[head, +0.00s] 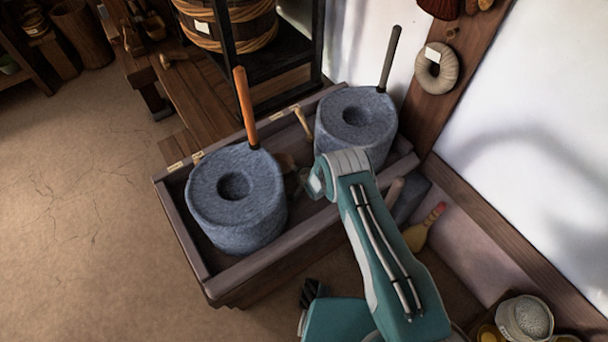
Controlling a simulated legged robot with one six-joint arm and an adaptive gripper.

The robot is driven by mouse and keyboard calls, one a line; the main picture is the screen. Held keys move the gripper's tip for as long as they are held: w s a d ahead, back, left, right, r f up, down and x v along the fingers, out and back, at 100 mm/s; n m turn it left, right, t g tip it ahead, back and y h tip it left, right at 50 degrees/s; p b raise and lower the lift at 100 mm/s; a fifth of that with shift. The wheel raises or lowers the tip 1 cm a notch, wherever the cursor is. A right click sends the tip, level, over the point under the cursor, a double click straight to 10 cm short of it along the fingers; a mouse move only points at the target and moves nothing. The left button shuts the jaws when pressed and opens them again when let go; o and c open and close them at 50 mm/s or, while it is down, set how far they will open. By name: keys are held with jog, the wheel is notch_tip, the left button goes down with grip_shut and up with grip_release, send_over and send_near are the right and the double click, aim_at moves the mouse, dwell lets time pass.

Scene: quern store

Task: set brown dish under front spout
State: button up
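My arm reaches up from the bottom right and bends near the right quern (355,118). A dark, ridged part at the lower middle may be my gripper (312,292); its fingers are too unclear to tell open from shut. I cannot make out a brown dish for certain. A small brownish thing (285,161) lies in the wooden trough (265,268) between the querns, too hidden to name. No spout shows clearly; my arm covers part of the trough's near right side. The left quern (237,198) has an orange handle (245,108).
A pale bowl (525,318) and yellowish things stand at the bottom right. A brush-like thing (424,227) leans by the wall beam. A slatted bench (195,100) and a black stand with a tub (235,24) are behind. Floor at left is clear.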

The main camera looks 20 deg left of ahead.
jog(key=shift+v, duration=3.9)
